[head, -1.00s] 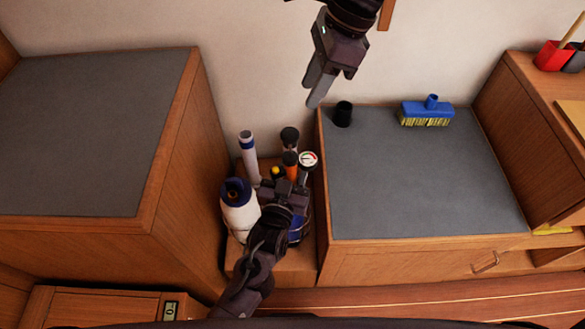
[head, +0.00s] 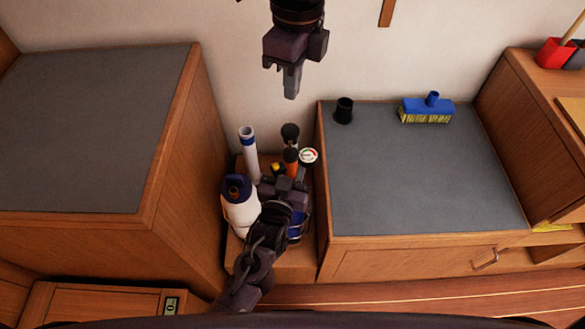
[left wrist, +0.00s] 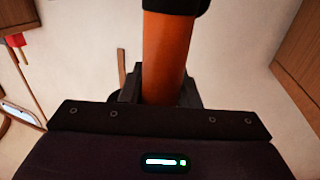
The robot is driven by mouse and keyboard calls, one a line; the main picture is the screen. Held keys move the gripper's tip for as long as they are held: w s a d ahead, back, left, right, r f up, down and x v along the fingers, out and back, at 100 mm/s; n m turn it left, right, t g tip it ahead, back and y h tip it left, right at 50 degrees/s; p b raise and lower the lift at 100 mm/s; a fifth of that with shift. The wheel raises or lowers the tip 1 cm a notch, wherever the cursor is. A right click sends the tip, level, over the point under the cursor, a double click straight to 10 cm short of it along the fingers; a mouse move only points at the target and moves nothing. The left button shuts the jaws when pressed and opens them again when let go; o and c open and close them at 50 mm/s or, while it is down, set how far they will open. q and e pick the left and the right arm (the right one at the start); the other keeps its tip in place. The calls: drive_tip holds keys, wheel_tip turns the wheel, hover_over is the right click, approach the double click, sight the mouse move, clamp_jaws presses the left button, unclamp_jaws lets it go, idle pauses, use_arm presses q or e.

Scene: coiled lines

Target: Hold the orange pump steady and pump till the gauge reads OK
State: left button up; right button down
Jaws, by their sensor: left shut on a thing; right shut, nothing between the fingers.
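The orange pump (head: 290,160) stands upright in the gap between the two grey-topped counters, with a dark knob on top. It also fills the upper middle of the left wrist view (left wrist: 166,55). My left gripper (head: 288,182) is shut on the orange pump. The round gauge (head: 308,155) sits beside the pump, with a white face and red and green marks; its reading is too small to tell. My right gripper (head: 291,90) is shut and empty, pointing down above the pump and apart from it.
A white bottle with a blue top (head: 238,205) and a pale tube (head: 249,155) stand close to the pump's left. A black cup (head: 343,111) and a blue brush (head: 427,109) are on the right counter (head: 410,180). The left counter (head: 90,125) is clear.

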sight(291, 129)
drive_tip(key=shift+m+h, duration=0.3)
drive_tip(key=shift+m, duration=0.2)
drive_tip(key=shift+a+f, duration=0.1)
drive_tip(key=shift+f, duration=3.2)
drive_tip(key=shift+f, duration=3.25)
drive_tip(key=shift+r, duration=3.25)
